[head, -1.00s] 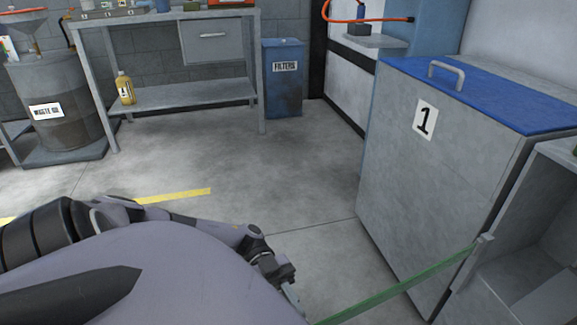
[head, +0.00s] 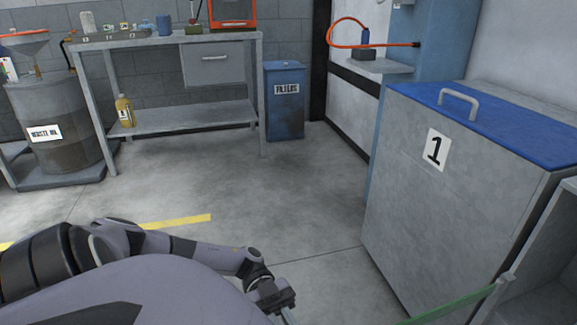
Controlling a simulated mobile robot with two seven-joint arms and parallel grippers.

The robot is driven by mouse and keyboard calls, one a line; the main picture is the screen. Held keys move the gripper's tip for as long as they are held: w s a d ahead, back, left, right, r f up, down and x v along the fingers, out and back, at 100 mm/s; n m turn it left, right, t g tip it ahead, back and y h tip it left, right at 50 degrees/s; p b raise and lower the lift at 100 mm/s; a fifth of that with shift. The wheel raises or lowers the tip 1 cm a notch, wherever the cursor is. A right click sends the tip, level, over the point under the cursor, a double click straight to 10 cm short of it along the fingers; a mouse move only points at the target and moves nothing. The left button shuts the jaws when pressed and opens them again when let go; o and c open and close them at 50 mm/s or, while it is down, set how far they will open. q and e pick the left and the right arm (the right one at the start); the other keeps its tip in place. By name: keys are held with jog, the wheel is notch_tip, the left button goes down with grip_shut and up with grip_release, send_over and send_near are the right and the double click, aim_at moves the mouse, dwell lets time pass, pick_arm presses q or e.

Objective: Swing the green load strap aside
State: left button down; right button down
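The green load strap (head: 457,307) shows at the bottom right. Its right end meets a small bracket (head: 499,287) at the edge of a grey open-fronted unit, beside the cabinet marked 1. The strap slants down to the left and leaves the picture at the bottom edge. My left gripper (head: 287,314) is at the bottom middle, to the left of the visible strap and apart from that part. Its fingertips are cut off or too small to tell open from shut. My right gripper is out of view.
The grey cabinet marked 1 (head: 425,200) with a blue lid stands at the right. A workbench (head: 180,118), a blue filters bin (head: 285,108) and a waste oil drum (head: 55,125) stand at the back. The floor (head: 260,195) between is clear.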

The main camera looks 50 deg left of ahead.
pick_arm(q)
jog(key=shift+w+r, duration=0.15)
jog(key=shift+w, duration=0.15)
jog(key=c, duration=1.3)
grip_release()
jog(key=shift+c, duration=0.2)
jog(key=shift+s, duration=0.1)
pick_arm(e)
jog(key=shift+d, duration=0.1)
pick_arm(q)
jog(key=shift+s, duration=0.1)
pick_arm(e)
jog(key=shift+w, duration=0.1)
pick_arm(q)
jog(key=w+a, duration=0.1)
jog(key=a, duration=0.6)
jog(key=shift+b, duration=0.45)
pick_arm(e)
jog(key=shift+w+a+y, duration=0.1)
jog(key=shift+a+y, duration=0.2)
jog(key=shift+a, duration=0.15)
pick_arm(q)
jog(key=shift+w, duration=0.1)
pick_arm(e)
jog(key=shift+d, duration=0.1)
